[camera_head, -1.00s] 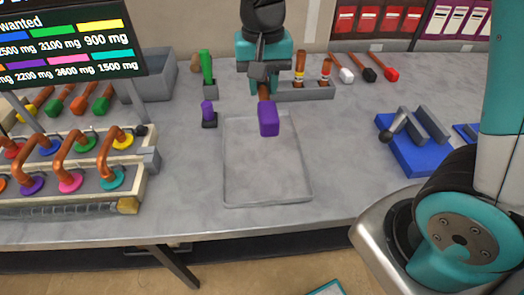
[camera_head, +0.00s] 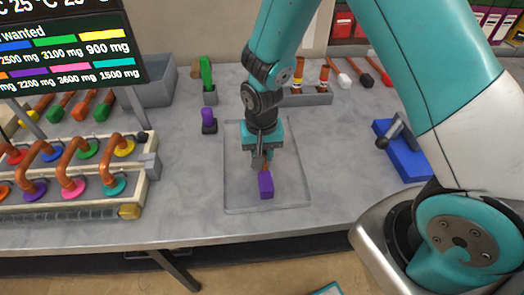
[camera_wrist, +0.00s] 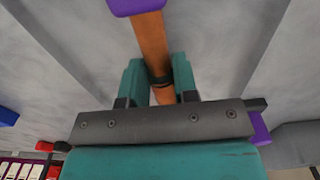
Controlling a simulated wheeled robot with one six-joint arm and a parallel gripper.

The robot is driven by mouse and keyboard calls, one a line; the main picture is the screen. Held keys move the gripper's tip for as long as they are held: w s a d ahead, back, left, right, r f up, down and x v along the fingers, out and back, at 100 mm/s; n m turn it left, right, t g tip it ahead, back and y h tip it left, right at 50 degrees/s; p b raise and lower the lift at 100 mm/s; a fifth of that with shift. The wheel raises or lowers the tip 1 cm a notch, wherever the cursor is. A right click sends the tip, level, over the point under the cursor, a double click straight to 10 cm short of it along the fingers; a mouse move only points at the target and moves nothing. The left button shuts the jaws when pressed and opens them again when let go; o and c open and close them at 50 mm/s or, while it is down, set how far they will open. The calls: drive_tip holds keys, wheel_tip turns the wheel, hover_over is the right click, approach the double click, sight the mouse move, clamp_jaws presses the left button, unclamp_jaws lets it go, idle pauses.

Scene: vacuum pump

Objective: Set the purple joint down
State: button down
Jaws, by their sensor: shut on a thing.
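The purple joint is a purple block (camera_head: 266,186) on a copper-coloured pipe. In the head view it is over the front half of the shallow grey tray (camera_head: 237,207). My gripper (camera_head: 262,161) points down and is shut on the pipe. In the wrist view the pipe (camera_wrist: 151,40) runs between the two teal fingers (camera_wrist: 158,82), with the purple end at the top edge. I cannot tell whether the joint touches the tray floor.
Left of the tray stand a small purple piece in a dark base (camera_head: 209,122) and a green-handled piece (camera_head: 206,72). A rack of curved copper pipes (camera_head: 75,170) is at left. A blue fixture (camera_head: 405,160) is at right. The rest of the tray looks empty.

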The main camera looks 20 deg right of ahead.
drive_tip(key=shift+f, duration=0.2)
drive_tip(key=shift+f, duration=0.15)
drive_tip(key=c, duration=0.9)
unclamp_jaws()
wheel_tip(320, 180, up, 12)
drive_tip(key=b, duration=0.2)
drive_tip(key=s+a+r+n+y, duration=0.1)
drive_tip(key=s+r+n, duration=0.2)
drive_tip(key=s, duration=0.3)
drive_tip(key=s+a+r+n+y, duration=0.1)
drive_tip(key=s+a+r+n, duration=0.1)
drive_tip(key=s+r+n, duration=0.2)
drive_tip(key=s+a+r+n+y, duration=0.1)
drive_tip(key=s+r+n+y, duration=0.1)
drive_tip(key=s+r, duration=0.3)
drive_tip(key=shift+s+a+n, duration=0.15)
drive_tip(key=shift+s+n, duration=0.3)
drive_tip(key=shift+s, duration=0.45)
drive_tip(key=shift+s+a+n, duration=0.1)
drive_tip(key=shift+s+n, duration=0.35)
drive_tip(key=shift+s, duration=0.45)
